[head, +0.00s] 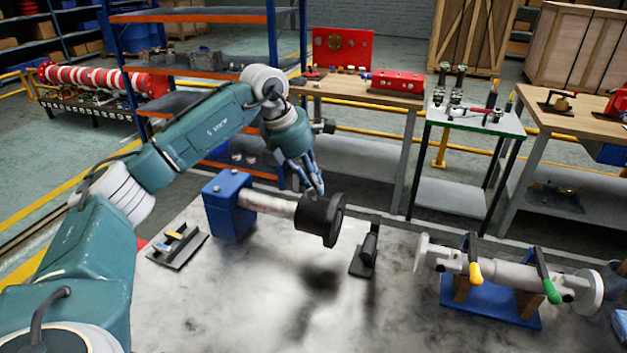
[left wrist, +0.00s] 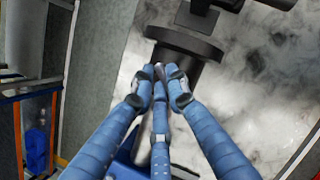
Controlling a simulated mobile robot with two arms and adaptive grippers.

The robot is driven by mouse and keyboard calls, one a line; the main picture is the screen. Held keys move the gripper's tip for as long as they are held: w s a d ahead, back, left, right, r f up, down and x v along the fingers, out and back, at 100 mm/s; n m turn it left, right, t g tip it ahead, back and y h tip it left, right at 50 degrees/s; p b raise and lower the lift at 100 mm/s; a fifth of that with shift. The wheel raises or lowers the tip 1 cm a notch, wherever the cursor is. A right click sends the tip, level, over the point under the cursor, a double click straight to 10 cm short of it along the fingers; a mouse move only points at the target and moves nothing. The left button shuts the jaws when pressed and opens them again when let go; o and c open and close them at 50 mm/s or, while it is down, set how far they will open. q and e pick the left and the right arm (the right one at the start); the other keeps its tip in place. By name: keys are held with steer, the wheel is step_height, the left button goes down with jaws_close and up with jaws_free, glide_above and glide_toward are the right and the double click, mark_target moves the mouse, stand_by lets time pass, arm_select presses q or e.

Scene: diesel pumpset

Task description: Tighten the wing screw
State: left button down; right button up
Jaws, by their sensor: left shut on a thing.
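My left gripper (head: 318,190) reaches down from above onto the black flanged collar (head: 322,217) at the right end of a pale pipe (head: 268,204). The pipe comes out of a blue block (head: 229,205). In the left wrist view, the blue fingers of my left gripper (left wrist: 160,74) come together at their tips, just in front of the black flange (left wrist: 186,41). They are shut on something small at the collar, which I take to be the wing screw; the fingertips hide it. My right gripper is not in view.
On the grey worktop stand a small black stand (head: 368,252) right of the collar and a tool holder (head: 177,246) to the left. A pipe with yellow and green-handled valves (head: 500,272) rests on a blue cradle (head: 490,302). The front middle is clear.

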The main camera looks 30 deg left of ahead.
arm_select(q)
steer(key=shift+m, duration=0.4)
steer(key=c, duration=1.7)
jaws_free()
steer(key=v, duration=1.2)
steer(key=shift+w+a, duration=0.1)
steer(key=shift+a, duration=0.05)
